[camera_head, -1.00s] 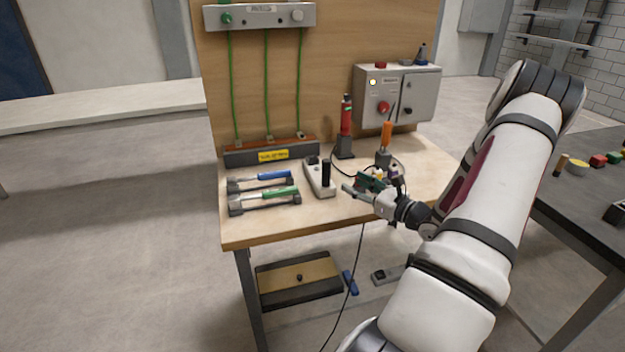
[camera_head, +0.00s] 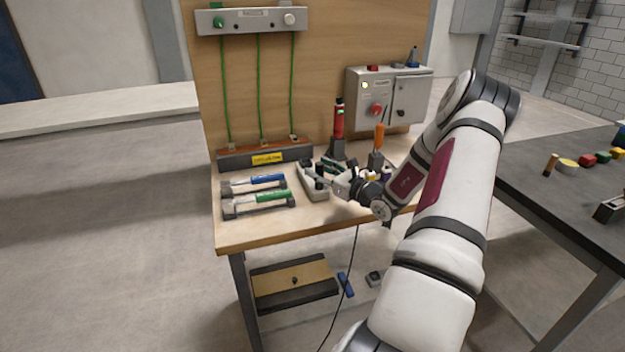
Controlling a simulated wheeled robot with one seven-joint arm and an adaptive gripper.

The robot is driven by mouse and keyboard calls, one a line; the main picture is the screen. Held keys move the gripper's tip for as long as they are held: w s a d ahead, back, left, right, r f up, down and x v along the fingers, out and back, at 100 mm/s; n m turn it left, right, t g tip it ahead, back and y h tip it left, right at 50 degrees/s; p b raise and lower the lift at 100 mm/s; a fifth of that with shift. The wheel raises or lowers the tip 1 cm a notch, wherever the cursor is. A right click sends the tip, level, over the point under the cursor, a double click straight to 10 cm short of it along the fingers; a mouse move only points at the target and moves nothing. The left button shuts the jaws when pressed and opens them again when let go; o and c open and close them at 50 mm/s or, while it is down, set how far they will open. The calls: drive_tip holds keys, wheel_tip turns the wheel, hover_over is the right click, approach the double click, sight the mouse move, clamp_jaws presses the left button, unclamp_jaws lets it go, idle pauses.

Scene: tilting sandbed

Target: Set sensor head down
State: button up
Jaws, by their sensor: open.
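My gripper (camera_head: 322,172) is open, low over the middle of the wooden workbench (camera_head: 262,232), reaching in from the right. Its fingers are at a pale elongated holder (camera_head: 313,190) on the bench and cover part of it. I cannot make out the sensor head for certain. Small dark shapes show around my fingers, too small and covered to name. Whether anything touches the fingers I cannot tell.
A red tool (camera_head: 338,122) and an orange-handled tool (camera_head: 379,137) stand upright behind my gripper. A blue-handled hammer (camera_head: 262,179) and green-handled hammer (camera_head: 268,196) lie to the left. A grey control box (camera_head: 392,97) is behind. The bench's front left is clear.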

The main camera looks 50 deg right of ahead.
clamp_jaws()
drive_tip(key=shift+r, duration=0.1)
idle(0.3)
